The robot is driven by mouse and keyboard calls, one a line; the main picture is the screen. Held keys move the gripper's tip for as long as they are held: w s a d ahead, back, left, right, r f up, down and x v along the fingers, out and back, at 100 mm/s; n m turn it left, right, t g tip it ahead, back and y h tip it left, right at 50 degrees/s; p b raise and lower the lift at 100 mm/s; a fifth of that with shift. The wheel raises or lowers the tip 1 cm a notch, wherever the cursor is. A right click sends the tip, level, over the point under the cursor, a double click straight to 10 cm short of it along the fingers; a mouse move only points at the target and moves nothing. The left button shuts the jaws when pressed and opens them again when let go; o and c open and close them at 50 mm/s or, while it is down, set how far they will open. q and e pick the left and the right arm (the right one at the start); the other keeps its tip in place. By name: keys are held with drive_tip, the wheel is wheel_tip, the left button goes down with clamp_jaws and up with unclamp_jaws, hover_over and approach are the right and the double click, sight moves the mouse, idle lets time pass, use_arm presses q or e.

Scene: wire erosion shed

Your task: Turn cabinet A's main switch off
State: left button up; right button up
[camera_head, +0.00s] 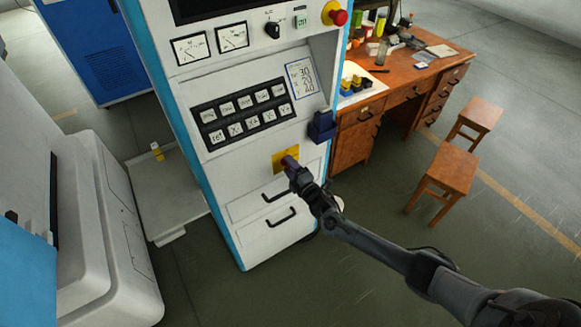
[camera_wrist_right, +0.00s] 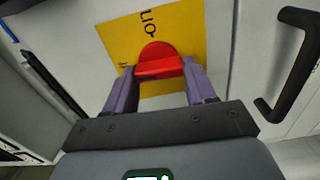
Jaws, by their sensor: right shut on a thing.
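The white control cabinet (camera_head: 245,188) with blue edges stands in the middle of the head view. Its main switch is a red rotary knob (camera_wrist_right: 155,51) on a yellow plate (camera_wrist_right: 205,35), which also shows low on the cabinet front in the head view (camera_head: 278,156). "On" is readable on the plate; another label at its left edge is mostly cut off or hidden. My right gripper (camera_head: 290,163) reaches the plate from the lower right. Its purple fingers (camera_wrist_right: 160,68) are shut on the knob's red grip, one on each side. My left gripper is not in view.
Two black drawer handles (camera_head: 281,217) sit just below the switch. A dark blue box (camera_head: 321,127) juts out at the cabinet's right edge, above my gripper. A wooden desk (camera_head: 353,142) and two stools (camera_head: 446,176) stand to the right. A white machine (camera_head: 100,230) stands left.

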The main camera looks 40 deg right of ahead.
drive_tip(key=shift+n, duration=0.4)
drive_tip(key=o, duration=1)
drive_tip(key=shift+o, duration=0.2)
drive_tip(key=s+a+p, duration=0.1)
drive_tip(key=s, duration=0.9)
drive_tip(key=shift+s+p, duration=0.35)
drive_tip(key=shift+s, duration=0.05)
